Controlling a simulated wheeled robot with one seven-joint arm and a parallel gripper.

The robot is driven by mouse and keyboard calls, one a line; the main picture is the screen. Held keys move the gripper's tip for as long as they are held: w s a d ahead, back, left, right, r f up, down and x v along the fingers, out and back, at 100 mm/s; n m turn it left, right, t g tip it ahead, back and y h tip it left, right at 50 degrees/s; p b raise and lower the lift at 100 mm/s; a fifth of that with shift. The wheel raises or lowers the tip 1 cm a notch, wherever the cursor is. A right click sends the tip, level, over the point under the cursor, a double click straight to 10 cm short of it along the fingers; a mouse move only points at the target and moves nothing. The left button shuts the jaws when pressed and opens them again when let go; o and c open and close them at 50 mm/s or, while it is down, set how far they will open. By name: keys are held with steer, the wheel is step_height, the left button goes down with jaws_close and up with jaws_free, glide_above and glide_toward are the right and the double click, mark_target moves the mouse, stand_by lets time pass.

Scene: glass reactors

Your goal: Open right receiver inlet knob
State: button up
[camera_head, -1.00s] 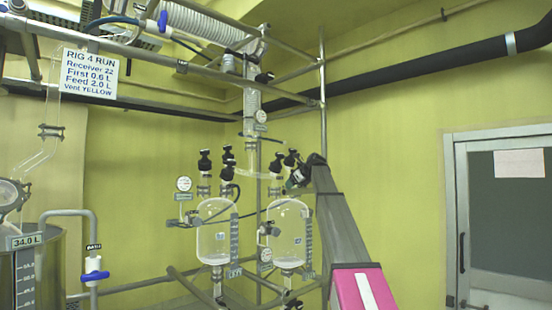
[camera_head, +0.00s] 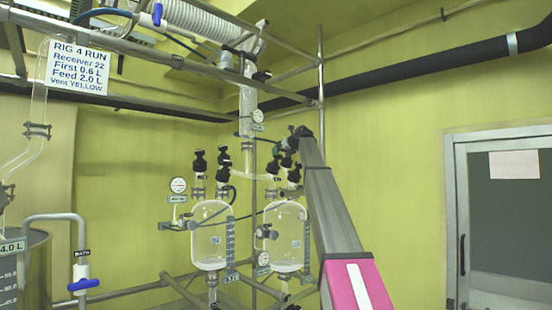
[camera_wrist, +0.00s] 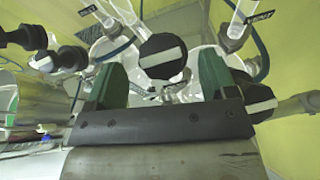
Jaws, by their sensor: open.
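The right receiver (camera_head: 285,237) is a clear glass vessel with black knobs on top, just left of my arm in the head view. My gripper (camera_wrist: 160,72) is open, with its two green fingers apart in the wrist view. A round black knob with a white bar (camera_wrist: 163,57) shows beyond and between the fingertips, apart from them as far as I can tell. In the head view my gripper (camera_head: 298,132) is small and dark, above the right receiver's knobs (camera_head: 287,161). I cannot tell which knob is the inlet.
The left receiver (camera_head: 210,238) stands beside the right one, with its own black knobs (camera_head: 199,160). Another black knob with a white bar (camera_wrist: 258,96) is close to the right finger. More black knobs (camera_wrist: 68,58) lie left. Metal frame poles (camera_head: 321,80) stand behind my arm.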

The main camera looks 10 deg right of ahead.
mark_target(278, 155)
steer(key=x, duration=0.5)
steer(key=c, duration=0.9)
steer(key=shift+n, duration=0.3)
steer(key=n+g+y, duration=0.1)
steer(key=n, duration=0.1)
steer(key=n+g+y, duration=0.1)
steer(key=n, duration=0.2)
steer(key=shift+a+y, duration=0.15)
steer(key=shift+y, duration=0.25)
steer(key=n+g, duration=0.1)
steer(key=n, duration=0.1)
steer(key=n+g+y, duration=0.1)
steer(key=n+g, duration=0.1)
steer(key=n, duration=0.1)
steer(key=shift+s+a+n+g+y, duration=0.15)
steer(key=shift+s+n+g+y, duration=0.05)
steer(key=shift+n+g+y, duration=0.1)
steer(key=n+g, duration=0.1)
steer(key=n, duration=0.1)
steer(key=n+g, duration=0.2)
steer(key=n, duration=0.1)
steer(key=shift+s+f, duration=0.15)
steer(key=shift+s, duration=0.05)
steer(key=n+g, duration=0.1)
steer(key=n+g+h, duration=0.1)
steer(key=n, duration=0.1)
steer(key=n+g, duration=0.1)
steer(key=n, duration=0.1)
steer(key=shift+s+f, duration=0.15)
steer(key=shift+s, duration=0.2)
